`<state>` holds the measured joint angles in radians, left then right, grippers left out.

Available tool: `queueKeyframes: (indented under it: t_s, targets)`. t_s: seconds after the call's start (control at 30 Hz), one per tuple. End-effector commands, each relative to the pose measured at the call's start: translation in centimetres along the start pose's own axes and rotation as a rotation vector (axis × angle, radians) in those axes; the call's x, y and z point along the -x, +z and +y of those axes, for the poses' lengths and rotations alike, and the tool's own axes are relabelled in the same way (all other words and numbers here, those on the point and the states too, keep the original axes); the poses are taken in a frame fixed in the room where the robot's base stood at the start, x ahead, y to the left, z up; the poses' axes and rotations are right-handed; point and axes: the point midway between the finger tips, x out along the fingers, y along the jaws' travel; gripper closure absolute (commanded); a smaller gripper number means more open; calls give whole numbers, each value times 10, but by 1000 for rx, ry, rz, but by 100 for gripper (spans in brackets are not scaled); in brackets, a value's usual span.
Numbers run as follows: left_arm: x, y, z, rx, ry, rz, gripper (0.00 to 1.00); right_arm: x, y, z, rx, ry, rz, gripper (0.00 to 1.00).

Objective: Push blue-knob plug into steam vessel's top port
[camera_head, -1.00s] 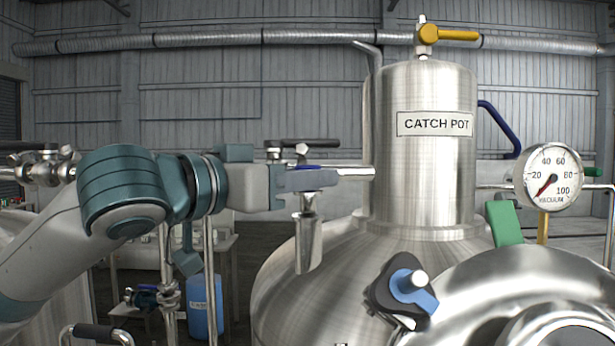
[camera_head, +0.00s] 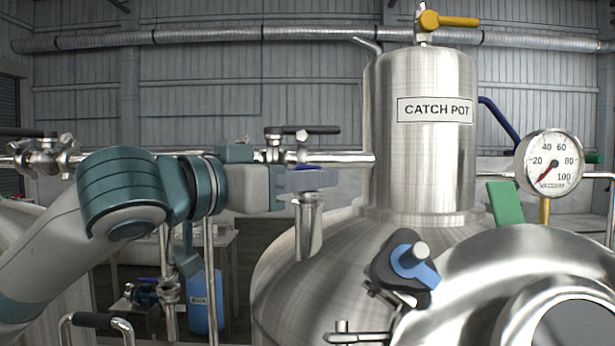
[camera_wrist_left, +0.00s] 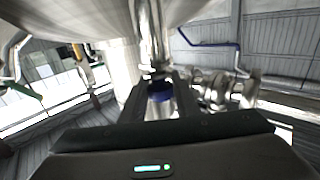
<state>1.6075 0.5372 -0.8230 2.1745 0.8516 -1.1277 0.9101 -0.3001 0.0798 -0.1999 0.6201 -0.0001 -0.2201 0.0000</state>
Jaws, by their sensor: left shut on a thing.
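My left gripper (camera_head: 312,181) is shut on the blue-knob plug, whose knob shows as a thin blue strip (camera_head: 308,168) above the fingers. In the left wrist view the blue knob (camera_wrist_left: 160,91) sits between the fingertips. The plug's lower part is hidden. Directly below the gripper stands the upright, tapering metal top port (camera_head: 309,230) on the rounded shoulder of the steel vessel (camera_head: 290,305). The port's rim is close under the fingers, with almost no gap showing. I cannot tell how deep the plug sits. My right gripper is out of view.
The catch pot (camera_head: 425,160) rises right of the gripper. A horizontal pipe with a black-handled valve (camera_head: 300,133) runs just behind it. A blue-and-black clamp (camera_head: 408,265) and a vacuum gauge (camera_head: 549,163) are to the right. A blue canister (camera_head: 203,300) stands below left.

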Motion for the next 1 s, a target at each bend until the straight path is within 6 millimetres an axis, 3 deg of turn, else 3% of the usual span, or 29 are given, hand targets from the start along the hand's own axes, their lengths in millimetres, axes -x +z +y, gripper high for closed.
queueKeyframes:
  t_s: [0.37,0.4,0.5,1.0]
  targets:
    - [0,8,0,0,0,0,95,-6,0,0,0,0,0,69]
    - [0,8,0,0,0,0,67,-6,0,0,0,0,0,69]
    - [0,8,0,0,0,0,50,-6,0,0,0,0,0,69]
    - [10,9,0,0,1,0,50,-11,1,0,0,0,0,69]
